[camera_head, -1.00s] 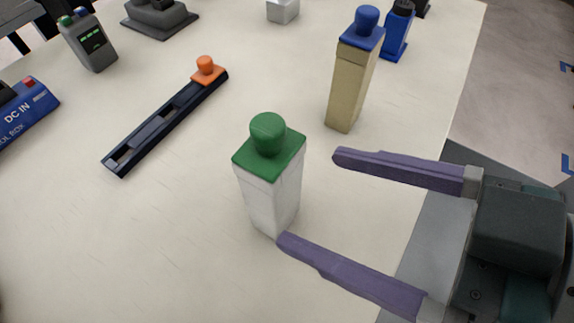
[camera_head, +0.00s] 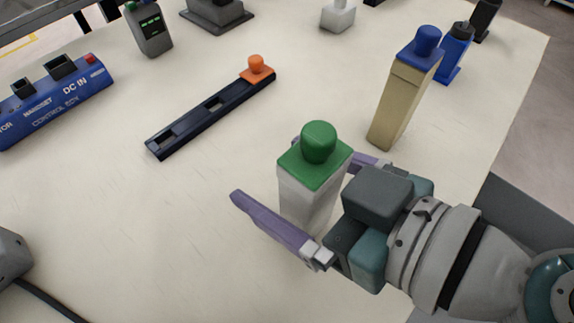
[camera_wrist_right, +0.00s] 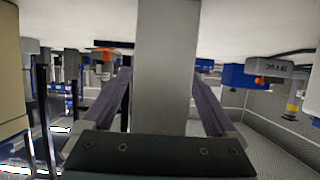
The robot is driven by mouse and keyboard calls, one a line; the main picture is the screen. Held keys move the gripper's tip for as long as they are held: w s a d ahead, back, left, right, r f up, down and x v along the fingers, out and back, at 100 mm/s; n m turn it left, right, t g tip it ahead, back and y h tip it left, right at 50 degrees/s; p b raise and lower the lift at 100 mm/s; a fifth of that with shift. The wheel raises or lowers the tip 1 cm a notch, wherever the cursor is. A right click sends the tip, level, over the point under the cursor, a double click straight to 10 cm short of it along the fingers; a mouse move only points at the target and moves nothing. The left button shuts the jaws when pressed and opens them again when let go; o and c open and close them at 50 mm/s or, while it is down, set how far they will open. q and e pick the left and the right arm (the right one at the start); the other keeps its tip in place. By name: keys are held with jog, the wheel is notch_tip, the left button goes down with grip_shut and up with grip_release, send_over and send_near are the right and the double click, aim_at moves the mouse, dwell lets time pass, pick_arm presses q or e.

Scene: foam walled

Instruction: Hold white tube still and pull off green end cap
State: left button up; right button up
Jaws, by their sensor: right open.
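The white tube (camera_head: 306,205) stands upright on the table, with the green end cap (camera_head: 318,155) seated on its top. My right gripper (camera_head: 267,171) is open, with one purple finger on each side of the tube, below the cap. In the right wrist view the tube (camera_wrist_right: 165,65) shows as a grey block between the two fingers (camera_wrist_right: 160,97), with gaps at both sides. The gripper body hides part of the tube's lower right in the head view.
A tan tube with a blue cap (camera_head: 400,105) stands close behind the right gripper. A dark rail with an orange knob (camera_head: 215,108) lies to the left. A blue control box (camera_head: 55,105) is farther left. The table's front middle is clear.

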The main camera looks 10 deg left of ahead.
pick_arm(q)
jog(key=shift+o, duration=0.2)
pick_arm(e)
grip_shut()
pick_arm(q)
jog(key=shift+o, duration=0.8)
jog(key=shift+s+d+r, duration=0.1)
jog(key=shift+d, duration=0.15)
jog(key=s+d+m+t+y, duration=0.1)
jog(key=m, duration=0.1)
jog(key=d+r+m+y, duration=0.1)
jog(key=d+m, duration=0.1)
jog(key=m, duration=0.1)
jog(key=s+d+m+t+y, duration=0.1)
jog(key=m+y, duration=0.1)
jog(key=shift+s+d+r+m+t, duration=0.2)
jog(key=shift+s+r+m+t, duration=0.1)
jog(key=shift+s, duration=0.05)
jog(key=m, duration=0.1)
send_over(319, 132)
jog(key=shift+t+y, duration=0.3)
jog(key=shift+t, duration=0.1)
jog(key=f, duration=0.6)
jog(key=shift+d+f, duration=0.15)
jog(key=shift+d, duration=0.15)
jog(key=shift+a+f, duration=0.15)
jog(key=shift+f, duration=1.25)
jog(key=shift+a+f, duration=0.15)
jog(key=shift+f, duration=1.2)
